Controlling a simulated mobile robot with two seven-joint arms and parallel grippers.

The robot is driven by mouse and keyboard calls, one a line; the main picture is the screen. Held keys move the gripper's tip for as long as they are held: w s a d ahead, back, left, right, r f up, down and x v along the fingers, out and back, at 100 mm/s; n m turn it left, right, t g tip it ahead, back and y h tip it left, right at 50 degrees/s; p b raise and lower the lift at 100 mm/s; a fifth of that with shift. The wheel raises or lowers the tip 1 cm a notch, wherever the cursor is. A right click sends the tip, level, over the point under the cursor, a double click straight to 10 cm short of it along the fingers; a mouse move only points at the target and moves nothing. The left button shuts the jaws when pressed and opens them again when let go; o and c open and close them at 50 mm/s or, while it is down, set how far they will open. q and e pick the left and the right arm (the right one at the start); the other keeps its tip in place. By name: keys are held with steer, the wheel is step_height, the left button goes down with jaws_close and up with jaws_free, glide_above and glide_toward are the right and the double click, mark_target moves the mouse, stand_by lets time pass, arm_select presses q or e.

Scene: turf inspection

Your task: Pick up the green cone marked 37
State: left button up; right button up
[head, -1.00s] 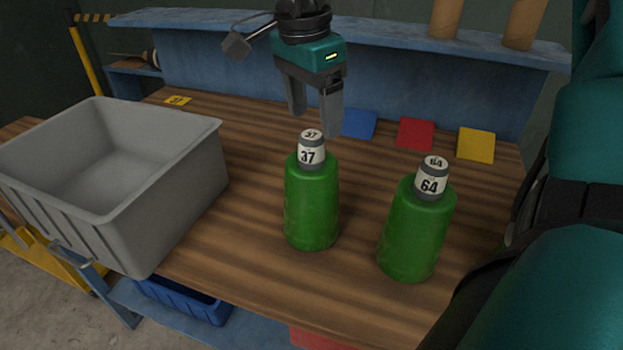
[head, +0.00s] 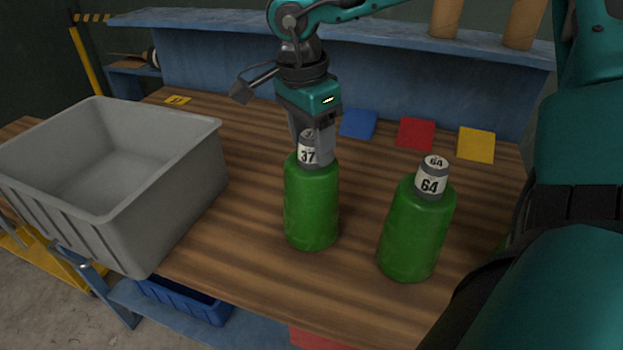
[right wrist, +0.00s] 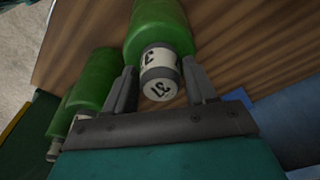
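The green cone marked 37 (head: 312,208) looks like a green bottle with a grey and white neck. It stands upright on the wooden bench. My right gripper (head: 314,158) points down over its neck, one finger on each side. In the right wrist view the neck (right wrist: 160,75) sits between the two fingertips (right wrist: 160,78), with small gaps visible, so the gripper is open around it. A similar green one marked 64 (head: 416,230) stands upright to the right, apart from the gripper. My left gripper is not in view.
A grey bin (head: 185,200) stands at the left of the bench (head: 250,260). Blue (head: 358,124), red (head: 415,134) and yellow (head: 476,145) squares lie at the back, before a blue shelf (head: 400,48). Green bodies (right wrist: 95,82) show at left in the wrist view.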

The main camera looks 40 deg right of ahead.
jaws_close()
stand_by(0.3)
steer(key=shift+r, duration=0.1)
